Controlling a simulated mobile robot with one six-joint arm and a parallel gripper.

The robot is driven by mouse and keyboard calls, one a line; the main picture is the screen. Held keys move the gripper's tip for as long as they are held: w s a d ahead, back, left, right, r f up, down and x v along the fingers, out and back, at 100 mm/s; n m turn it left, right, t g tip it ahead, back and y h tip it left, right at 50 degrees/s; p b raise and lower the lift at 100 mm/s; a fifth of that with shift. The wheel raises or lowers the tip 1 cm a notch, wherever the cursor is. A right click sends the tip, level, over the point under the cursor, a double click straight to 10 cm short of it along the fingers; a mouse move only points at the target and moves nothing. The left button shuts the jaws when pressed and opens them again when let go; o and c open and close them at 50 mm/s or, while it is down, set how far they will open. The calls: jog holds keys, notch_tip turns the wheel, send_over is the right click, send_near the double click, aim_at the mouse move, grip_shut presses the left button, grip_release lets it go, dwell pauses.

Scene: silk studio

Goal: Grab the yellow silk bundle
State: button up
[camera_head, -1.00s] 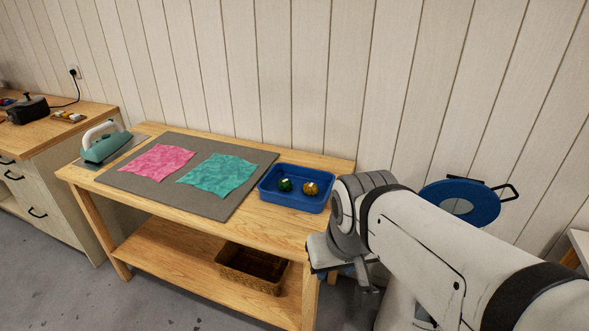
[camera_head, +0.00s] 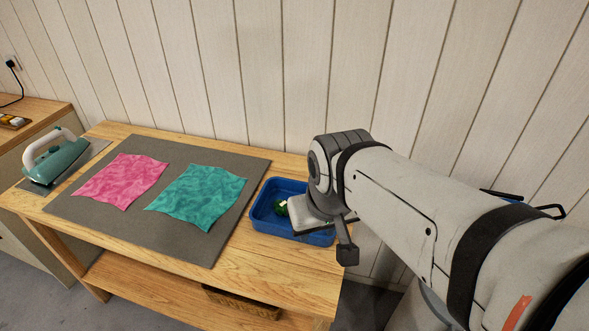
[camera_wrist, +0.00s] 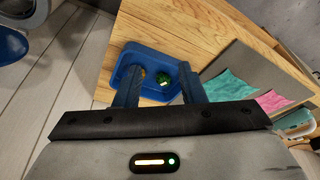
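In the wrist view, the yellow silk bundle (camera_wrist: 142,73) shows only as a small patch near the left finger, in the blue tray. In the head view it is hidden behind my arm. The green bundle (camera_head: 280,207) lies in the same tray and shows between the fingers in the wrist view (camera_wrist: 163,80). The blue tray (camera_head: 256,212) stands at the right end of the wooden table. My gripper (camera_wrist: 158,69) is open, its two blue fingers spread apart with nothing between them. It is over or near the tray; its height above the bundles is unclear.
A grey mat (camera_head: 192,243) with a pink cloth (camera_head: 122,180) and a teal cloth (camera_head: 200,196) covers the table's middle. A green iron (camera_head: 58,162) stands at the left end. A panelled wall is close behind. A wicker basket (camera_head: 240,302) sits on the lower shelf.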

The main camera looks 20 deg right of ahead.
jog(key=shift+s+a, duration=0.15)
jog(key=shift+o, duration=1.4)
jog(key=shift+w, duration=0.3)
jog(key=o, duration=0.6)
jog(key=w+d+f+m+g+b, duration=0.1)
jog(key=w+m, duration=0.1)
jog(key=w, duration=0.5)
jog(key=shift+w+f+m, duration=0.2)
jog(key=shift+f+m, duration=0.1)
jog(key=shift+f, duration=0.05)
jog(key=w+d+f+m+b, duration=0.1)
jog(key=w+d+f+m, duration=0.1)
jog(key=w+f, duration=0.3)
jog(key=w+d+f+m+g, duration=0.1)
jog(key=w+d+f+m, duration=0.1)
jog(key=w+d+f, duration=0.2)
jog(key=w+d+f+m+g+b, duration=0.1)
jog(key=w+d+f+m, duration=0.2)
jog(key=w+f, duration=0.3)
jog(key=shift+w+b, duration=0.35)
jog(key=shift+w, duration=0.7)
jog(key=shift+w+f+p, duration=0.2)
jog(key=shift+f+p, duration=0.2)
jog(key=shift+f, duration=1.6)
jog(key=shift+w+f+p, duration=0.15)
jog(key=shift+f+p, duration=0.25)
jog(key=shift+f, duration=1.55)
